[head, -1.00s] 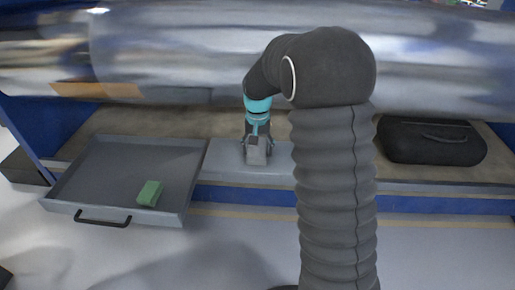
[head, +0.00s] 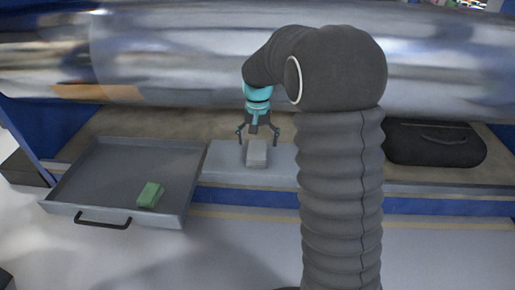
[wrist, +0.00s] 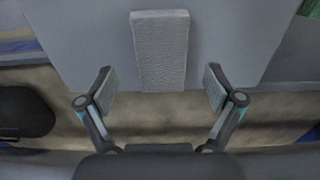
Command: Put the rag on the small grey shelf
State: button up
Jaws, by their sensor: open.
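The grey rag (head: 257,153), a folded rectangular block, lies on the small grey shelf (head: 222,164). In the wrist view the rag (wrist: 161,50) is flat on the shelf surface (wrist: 90,35), with one end close to the shelf's edge. My gripper (head: 257,136) is open, just behind and above the rag. In the wrist view the two fingers (wrist: 160,88) are spread wide on either side of the rag's near end, and neither touches it.
A grey tray (head: 75,190) with a black handle stands left of the shelf and holds a green block (head: 150,194). A black case (head: 436,145) lies to the right. A large shiny roller (head: 180,60) spans the back above my gripper.

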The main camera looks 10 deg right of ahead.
aim_at(258, 150)
notch_tip(258, 150, up, 8)
jog(key=s+r+n+t, duration=0.1)
jog(key=s+r+t, duration=0.1)
jog(key=s+r, duration=0.45)
jog(key=s+f+n+t, duration=0.2)
jog(key=s+f+t, duration=0.1)
jog(key=s, duration=2.1)
jog(key=shift+n+t, duration=0.3)
jog(key=shift+c, duration=0.3)
